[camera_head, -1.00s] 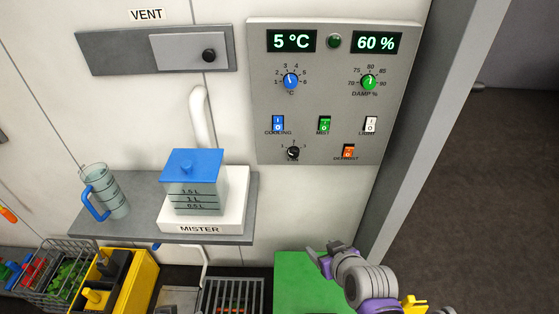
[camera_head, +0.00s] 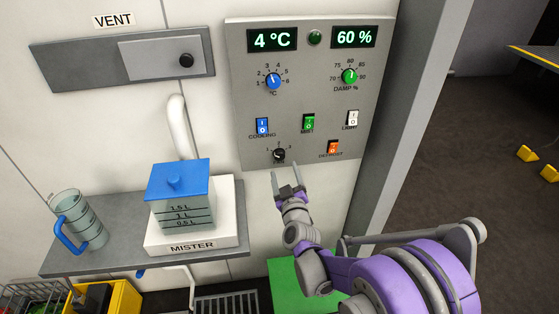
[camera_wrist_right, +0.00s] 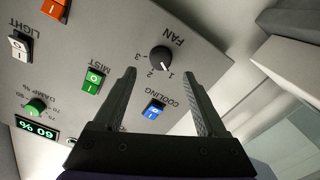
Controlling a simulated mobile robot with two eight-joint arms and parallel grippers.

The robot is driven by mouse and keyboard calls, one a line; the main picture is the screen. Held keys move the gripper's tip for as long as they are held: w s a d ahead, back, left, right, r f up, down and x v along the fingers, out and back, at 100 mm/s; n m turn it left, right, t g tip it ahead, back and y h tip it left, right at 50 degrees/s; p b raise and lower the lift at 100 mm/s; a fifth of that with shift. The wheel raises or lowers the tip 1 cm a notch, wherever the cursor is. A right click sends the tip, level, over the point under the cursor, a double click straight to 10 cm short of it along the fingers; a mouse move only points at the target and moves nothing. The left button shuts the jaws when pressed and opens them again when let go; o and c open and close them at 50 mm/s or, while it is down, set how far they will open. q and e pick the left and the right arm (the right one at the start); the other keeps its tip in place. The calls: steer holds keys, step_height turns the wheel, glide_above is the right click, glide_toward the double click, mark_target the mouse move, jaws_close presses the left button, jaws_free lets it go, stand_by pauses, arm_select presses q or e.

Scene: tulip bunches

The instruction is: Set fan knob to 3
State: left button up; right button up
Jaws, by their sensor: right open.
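The black fan knob (camera_head: 279,155) is at the lower left of the grey control panel (camera_head: 300,95), with marks 1, 2 and 3 around it. In the right wrist view, upside down, the fan knob (camera_wrist_right: 161,60) shows a white pointer that seems to face near 1. My right gripper (camera_head: 287,168) is open and empty just below the knob in the head view. In the wrist view the two fingers of the right gripper (camera_wrist_right: 160,72) stand either side of the knob's line, apparently short of it. My left gripper is not in view.
Close by on the panel are the blue cooling switch (camera_head: 262,125), green mist switch (camera_head: 308,122) and orange defrost switch (camera_head: 333,146). The mister (camera_head: 190,240) with its blue-lidded tank (camera_head: 180,195) stands on a shelf (camera_head: 75,265) to the left. A door post borders the right.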

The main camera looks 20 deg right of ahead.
mark_target(280, 157)
steer(key=x, duration=0.6)
steer(key=shift+p, duration=0.4)
jaws_close()
